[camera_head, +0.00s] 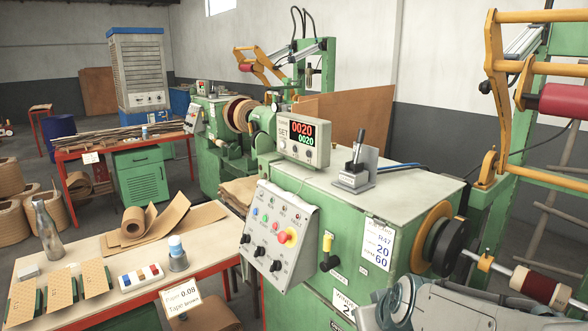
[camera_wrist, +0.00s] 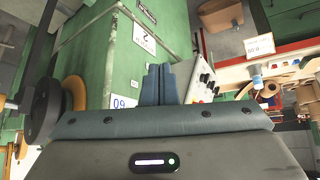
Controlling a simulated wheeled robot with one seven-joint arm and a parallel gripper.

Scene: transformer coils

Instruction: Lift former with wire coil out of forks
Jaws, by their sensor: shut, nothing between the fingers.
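A dark red wire coil on a pale former (camera_head: 540,286) lies level at the lower right, on the shaft line of the green winding machine. The coil is not seen in the wrist view. In the head view my grey arm covers the bottom right, below and left of the coil; the fingertips cannot be made out there.
The green machine (camera_head: 340,225) with its control panel (camera_head: 278,237) fills the middle. A black disc (camera_head: 450,248) stands left of the coil. A yellow frame (camera_head: 495,95) with a red roll (camera_head: 565,102) rises above. A cluttered workbench (camera_head: 95,250) stands left.

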